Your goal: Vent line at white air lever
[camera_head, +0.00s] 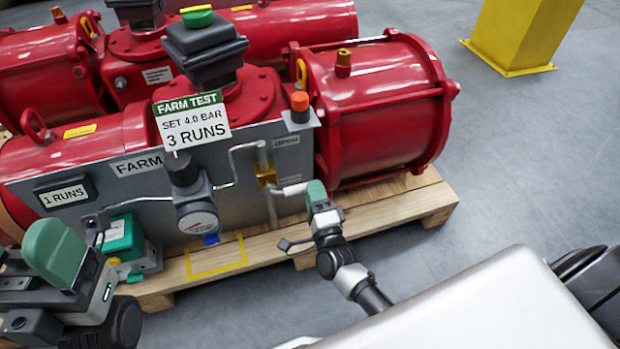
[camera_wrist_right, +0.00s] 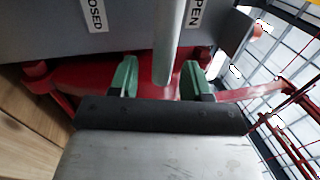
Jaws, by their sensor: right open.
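The white air lever (camera_head: 290,190) sticks out to the right from a brass valve (camera_head: 266,176) on the grey panel. My right gripper (camera_head: 316,194) is at the lever's outer end. In the right wrist view the lever (camera_wrist_right: 168,42) reaches down between the two green fingertips of my open right gripper (camera_wrist_right: 158,80), with gaps on both sides. Labels ending in "OSED" (camera_wrist_right: 93,14) and "PEN" (camera_wrist_right: 196,12) flank the lever there. My left gripper (camera_head: 58,258) is at the lower left, away from the lever; its finger gap is unclear.
A pressure gauge (camera_head: 198,220) and a teal device (camera_head: 122,238) sit left of the lever. A red actuator (camera_head: 375,110) lies behind on a wooden pallet (camera_head: 405,205). A "FARM TEST" sign (camera_head: 190,120) reads 4.0 bar, 3 runs. Grey floor (camera_head: 510,160) is free at right.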

